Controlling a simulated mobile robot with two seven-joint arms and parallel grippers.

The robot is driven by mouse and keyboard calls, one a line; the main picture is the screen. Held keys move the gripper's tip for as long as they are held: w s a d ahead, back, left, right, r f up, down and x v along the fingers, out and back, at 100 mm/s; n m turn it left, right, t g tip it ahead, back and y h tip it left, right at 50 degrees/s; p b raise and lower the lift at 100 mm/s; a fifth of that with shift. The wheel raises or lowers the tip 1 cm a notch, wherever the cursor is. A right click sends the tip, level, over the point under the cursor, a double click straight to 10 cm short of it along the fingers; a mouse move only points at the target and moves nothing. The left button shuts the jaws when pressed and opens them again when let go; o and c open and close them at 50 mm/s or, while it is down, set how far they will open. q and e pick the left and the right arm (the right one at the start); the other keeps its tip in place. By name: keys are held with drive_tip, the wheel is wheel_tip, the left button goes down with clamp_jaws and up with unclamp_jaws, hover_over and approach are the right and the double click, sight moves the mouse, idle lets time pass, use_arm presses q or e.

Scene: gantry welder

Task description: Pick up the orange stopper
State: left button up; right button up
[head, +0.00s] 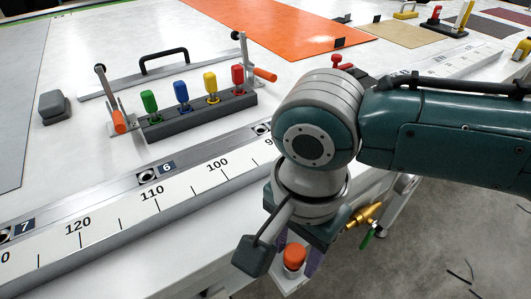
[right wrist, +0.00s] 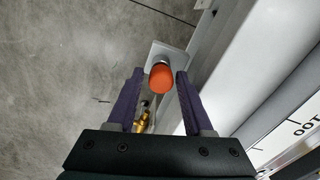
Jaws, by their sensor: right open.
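The orange stopper (head: 294,256) is a short rounded orange cap on a pale square plate (head: 288,279) beside the table's front edge. In the right wrist view the stopper (right wrist: 162,77) shows near the middle, with its plate (right wrist: 176,52) behind it. My right gripper (head: 296,263) is open, and its purple fingers show on both sides of the stopper. In the right wrist view my right gripper (right wrist: 160,74) has a gap on each side of the stopper, the right gap looking narrower. I cannot tell how far the fingertips reach along it. My left gripper is out of view.
The white table's ruler strip (head: 165,195) runs along its front edge. On top stand a dark rack (head: 200,118) with several coloured handles, orange-handled clamps (head: 119,122) and an orange sheet (head: 290,30). A brass fitting (head: 364,215) is close beside my right gripper.

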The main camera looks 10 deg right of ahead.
drive_tip(key=shift+f, duration=0.15)
clamp_jaws()
idle(0.4)
